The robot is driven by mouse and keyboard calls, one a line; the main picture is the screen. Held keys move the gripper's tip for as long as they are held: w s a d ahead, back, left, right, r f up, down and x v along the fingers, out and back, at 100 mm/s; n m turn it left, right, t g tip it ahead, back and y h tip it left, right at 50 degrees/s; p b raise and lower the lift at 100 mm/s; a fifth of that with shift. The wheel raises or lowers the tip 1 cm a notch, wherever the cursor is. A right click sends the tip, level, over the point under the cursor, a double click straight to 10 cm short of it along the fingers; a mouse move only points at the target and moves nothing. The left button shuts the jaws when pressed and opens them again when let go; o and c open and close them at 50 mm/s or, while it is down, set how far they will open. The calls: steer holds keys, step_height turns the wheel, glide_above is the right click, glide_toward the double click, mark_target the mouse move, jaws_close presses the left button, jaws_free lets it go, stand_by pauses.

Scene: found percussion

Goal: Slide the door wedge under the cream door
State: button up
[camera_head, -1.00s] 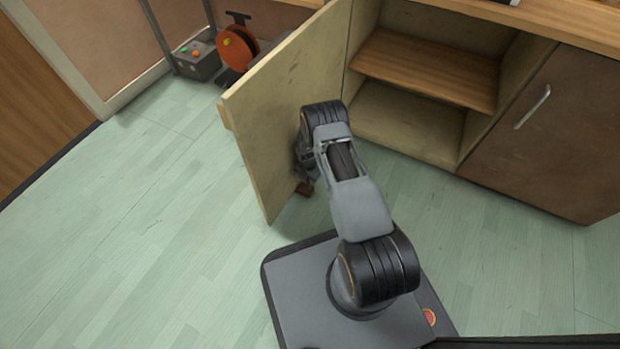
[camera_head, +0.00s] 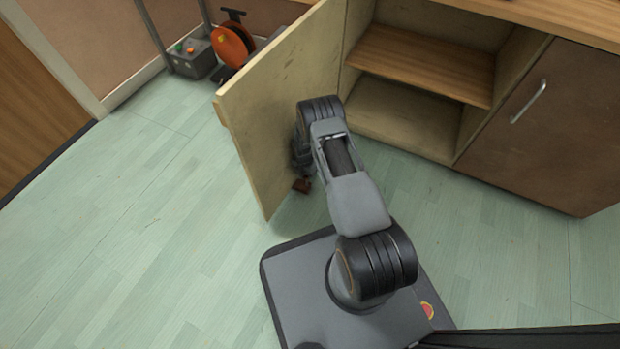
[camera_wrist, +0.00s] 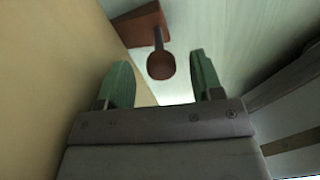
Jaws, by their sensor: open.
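The cream door (camera_head: 278,95) stands open from the cabinet, its lower edge close to the floor. The door wedge (camera_head: 301,185) is a small red-brown piece on the floor beside the door's inner face. In the wrist view the wedge (camera_wrist: 140,27) lies at the top, its thin stem ending in a round knob (camera_wrist: 161,66). Its tip seems to be at the door's foot, but I cannot tell whether it is underneath. My gripper (camera_wrist: 162,78) is open, with its green fingers either side of the knob and apart from it. The door (camera_wrist: 50,70) fills the left of this view.
The open cabinet with a wooden shelf (camera_head: 420,65) stands behind my arm, with a closed brown door (camera_head: 545,130) to its right. An orange reel (camera_head: 233,45) and a grey box (camera_head: 195,58) stand beyond the cream door. The floor (camera_head: 130,220) at left is clear.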

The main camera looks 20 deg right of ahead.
step_height(320, 180, up, 3)
steer(key=shift+r+p, duration=0.1)
steer(key=shift+p, duration=0.65)
steer(key=s+a+r+p, duration=0.1)
steer(key=s+r+p, duration=0.5)
steer(key=s, duration=0.8)
steer(key=shift+a+r+p, duration=0.15)
steer(key=shift+r+p, duration=0.25)
steer(key=shift+r, duration=1.3)
